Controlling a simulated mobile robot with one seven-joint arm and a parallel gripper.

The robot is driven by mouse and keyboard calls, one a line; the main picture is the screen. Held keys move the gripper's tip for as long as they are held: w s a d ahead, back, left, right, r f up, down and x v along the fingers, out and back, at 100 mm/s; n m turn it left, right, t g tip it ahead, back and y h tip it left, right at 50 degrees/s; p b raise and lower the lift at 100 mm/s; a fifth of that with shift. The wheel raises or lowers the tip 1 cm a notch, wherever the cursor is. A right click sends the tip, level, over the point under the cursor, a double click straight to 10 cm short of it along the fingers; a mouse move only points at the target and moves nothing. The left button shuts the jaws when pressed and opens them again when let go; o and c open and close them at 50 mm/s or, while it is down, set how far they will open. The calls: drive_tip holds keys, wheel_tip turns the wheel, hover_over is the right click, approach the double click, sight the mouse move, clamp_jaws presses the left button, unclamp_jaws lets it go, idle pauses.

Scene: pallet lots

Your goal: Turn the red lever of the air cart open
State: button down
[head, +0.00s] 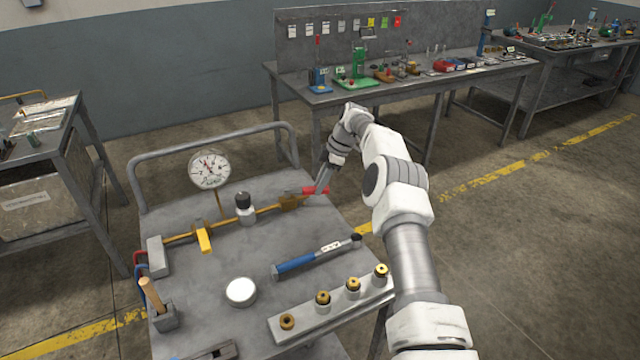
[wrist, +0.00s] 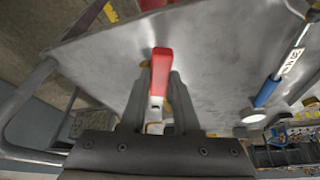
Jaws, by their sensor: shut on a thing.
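The air cart (head: 185,210) is a grey metal trolley with a tube handle at its far side. A brass pipe line (head: 268,208) runs across its top. The red lever (head: 316,190) is at the right end of this line, near the cart's right edge. My gripper (head: 323,182) reaches it from the far right side. In the wrist view the red lever (wrist: 161,72) lies between the two fingers of my gripper (wrist: 154,100), which are shut on it. The fingers partly hide the valve body under the lever.
On the cart are a pressure gauge (head: 209,170), a yellow lever (head: 203,237), a blue-handled torque wrench (head: 316,256), a white round dish (head: 240,291) and a block with several brass fittings (head: 335,303). A workbench (head: 420,82) stands behind. Floor is free at right.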

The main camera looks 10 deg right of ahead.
drive_tip(key=c, duration=0.6)
unclamp_jaws()
drive_tip(key=shift+c, duration=0.2)
drive_tip(key=w+p+v, duration=0.1)
drive_tip(key=p+v, duration=1)
drive_tip(key=v, duration=0.6)
drive_tip(key=shift+s+r, duration=0.25)
drive_tip(key=shift+s, duration=0.2)
